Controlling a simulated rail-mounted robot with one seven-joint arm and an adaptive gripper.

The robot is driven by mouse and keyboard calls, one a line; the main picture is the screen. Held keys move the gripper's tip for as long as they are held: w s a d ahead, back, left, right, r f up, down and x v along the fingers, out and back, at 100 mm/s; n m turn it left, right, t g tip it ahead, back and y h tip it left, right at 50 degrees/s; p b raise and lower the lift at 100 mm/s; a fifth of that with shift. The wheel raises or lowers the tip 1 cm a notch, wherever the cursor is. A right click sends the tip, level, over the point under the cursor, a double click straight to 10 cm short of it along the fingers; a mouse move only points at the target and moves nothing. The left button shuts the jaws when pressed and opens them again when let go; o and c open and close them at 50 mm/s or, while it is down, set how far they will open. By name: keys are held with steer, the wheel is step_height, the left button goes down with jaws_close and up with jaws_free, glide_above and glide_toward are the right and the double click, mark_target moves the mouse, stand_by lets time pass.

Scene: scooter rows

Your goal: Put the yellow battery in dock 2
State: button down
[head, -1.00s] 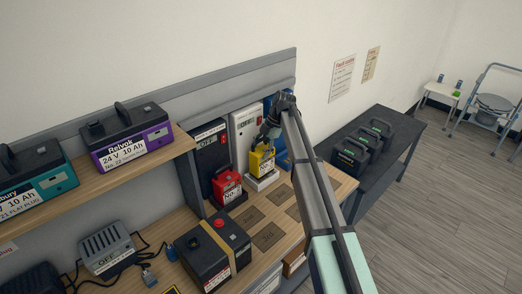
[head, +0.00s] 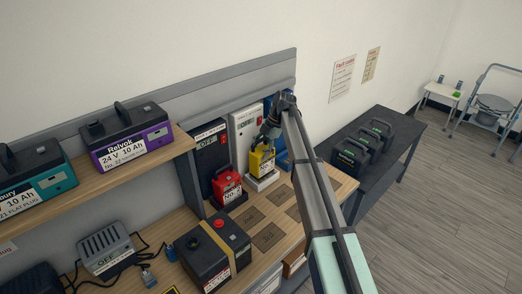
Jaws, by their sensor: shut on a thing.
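The yellow battery (head: 261,162) stands upright at the white dock (head: 263,181), in front of a white charger panel (head: 246,140). My gripper (head: 271,138) is at its top and shut on it. The arm hides part of its right side. I cannot tell whether the battery is fully seated. The red battery (head: 228,188) stands to its left at a dark dock, in front of a black panel (head: 211,159). A blue dock panel (head: 283,150) shows partly behind the arm. I cannot read the dock numbers.
A black battery with a yellow strap (head: 212,259) stands at the front of the bench. Purple (head: 126,142) and teal (head: 38,180) batteries sit on the left shelf. A grey charger (head: 107,251) and cables lie below. Dark cases (head: 363,152) stand on a side table. Flat bench squares (head: 269,238) are bare.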

steer(key=shift+f+b, duration=1)
steer(key=shift+f, duration=0.55)
stand_by(0.9)
steer(key=shift+c, duration=0.7)
jaws_free()
steer(key=shift+f, duration=0.15)
steer(key=v, duration=1.2)
steer(key=p+v, duration=0.2)
steer(key=v, duration=0.7)
steer(key=shift+d, duration=0.1)
